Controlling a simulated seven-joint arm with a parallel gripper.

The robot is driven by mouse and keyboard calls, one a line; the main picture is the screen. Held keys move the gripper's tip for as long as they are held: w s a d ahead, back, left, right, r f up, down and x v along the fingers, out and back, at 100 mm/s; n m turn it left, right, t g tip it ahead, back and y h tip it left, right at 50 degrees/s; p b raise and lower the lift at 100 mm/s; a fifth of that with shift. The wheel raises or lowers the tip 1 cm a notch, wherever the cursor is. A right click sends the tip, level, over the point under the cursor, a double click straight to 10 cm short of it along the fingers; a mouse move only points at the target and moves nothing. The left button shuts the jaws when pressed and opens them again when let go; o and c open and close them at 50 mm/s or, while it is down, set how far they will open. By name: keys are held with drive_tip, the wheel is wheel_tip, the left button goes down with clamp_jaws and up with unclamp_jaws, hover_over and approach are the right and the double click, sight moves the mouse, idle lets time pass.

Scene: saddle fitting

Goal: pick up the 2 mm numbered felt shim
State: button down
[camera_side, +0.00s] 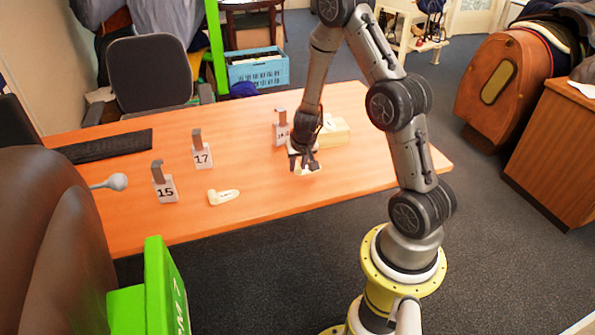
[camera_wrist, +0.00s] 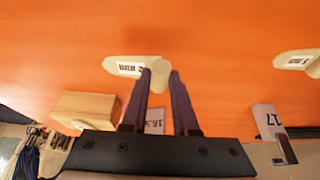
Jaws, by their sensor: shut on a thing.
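A cream felt shim (camera_wrist: 125,67) with a small printed label lies under my gripper in the wrist view. The label seems to show a 2 but is too small to read surely. A round post (camera_wrist: 160,72) rises at one end of this shim. My gripper (camera_wrist: 160,74) is shut on that post, with one dark finger on each side. In the side view my gripper (camera_side: 304,161) points down over the table and partly hides the shim (camera_side: 308,169). I cannot tell whether the shim touches the table.
A second cream shim (camera_side: 223,197) lies to the left on the orange table (camera_side: 250,215). Numbered stands 15 (camera_side: 165,188) and 17 (camera_side: 202,156) stand beyond it. Another numbered stand (camera_side: 282,132) and a cream block (camera_side: 334,131) are close behind my gripper. A keyboard (camera_side: 105,146) lies far left.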

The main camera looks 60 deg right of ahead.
drive_tip(key=s+a+r, duration=0.7)
drive_tip(key=s+r, duration=0.2)
drive_tip(key=s, duration=0.2)
drive_tip(key=shift+s+a+r, duration=0.25)
drive_tip(key=shift+a, duration=0.05)
